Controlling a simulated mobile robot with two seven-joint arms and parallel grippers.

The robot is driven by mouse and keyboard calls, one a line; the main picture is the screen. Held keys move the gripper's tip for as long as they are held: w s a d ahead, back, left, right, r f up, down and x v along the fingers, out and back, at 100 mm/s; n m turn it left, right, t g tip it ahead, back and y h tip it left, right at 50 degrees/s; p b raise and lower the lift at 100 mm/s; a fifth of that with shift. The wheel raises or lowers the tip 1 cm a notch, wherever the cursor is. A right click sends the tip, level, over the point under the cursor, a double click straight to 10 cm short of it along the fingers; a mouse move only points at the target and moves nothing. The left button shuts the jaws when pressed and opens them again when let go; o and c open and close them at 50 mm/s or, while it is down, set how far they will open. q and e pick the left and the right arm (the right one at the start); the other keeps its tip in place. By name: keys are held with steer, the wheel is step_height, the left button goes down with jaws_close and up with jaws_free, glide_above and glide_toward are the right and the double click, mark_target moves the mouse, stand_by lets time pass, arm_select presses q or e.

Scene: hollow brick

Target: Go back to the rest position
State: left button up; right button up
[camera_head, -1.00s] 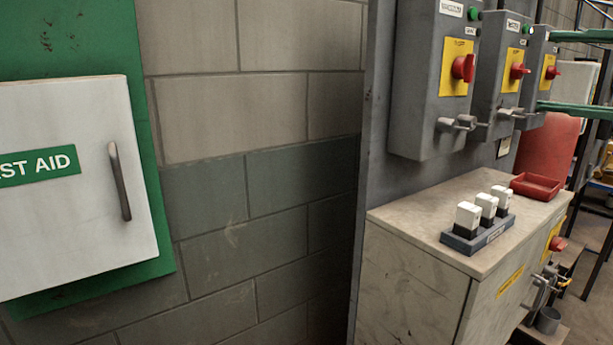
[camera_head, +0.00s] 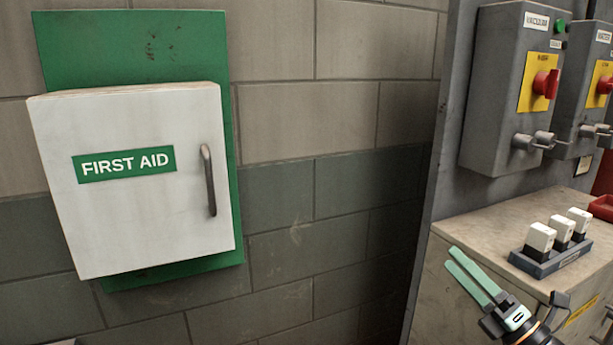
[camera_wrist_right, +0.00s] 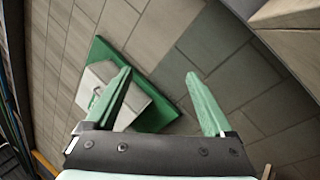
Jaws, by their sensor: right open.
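My right gripper (camera_head: 472,277) is at the lower right of the head view, in front of the low cabinet's left side. Its two green fingers are apart and nothing is between them. In the right wrist view the open fingers (camera_wrist_right: 160,95) point toward the block wall, with the first aid cabinet beyond the left finger. My left gripper is not in view.
A white first aid cabinet (camera_head: 130,220) hangs on a green board on the block wall. Grey switch boxes (camera_head: 492,100) with red knobs hang at the right. Below them, a low cabinet (camera_head: 475,228) carries a block rack (camera_head: 545,262) and a red tray (camera_head: 602,207).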

steer(key=s+a+f+m+g+h, duration=0.1)
steer(key=s+f+m+h, duration=0.2)
steer(key=f+m, duration=0.4)
steer(key=s+a+f+m+g+h+p, duration=0.1)
steer(key=s+a+f+m+h, duration=0.15)
steer(key=f+m, duration=0.55)
steer(key=s+a+f+m+g+h, duration=0.1)
steer(key=s+f+m+h, duration=0.25)
steer(key=f, duration=0.65)
steer(key=s+a+f+m+g, duration=0.3)
steer(key=s+f+m, duration=0.2)
steer(key=s, duration=0.3)
steer(key=s+a+f+m+g, duration=0.3)
steer(key=s+f+m+g, duration=0.1)
steer(key=s+f, duration=0.4)
steer(key=shift+s+a+m+p, duration=0.4)
steer(key=shift+s+m, duration=0.15)
steer(key=shift+m, duration=0.2)
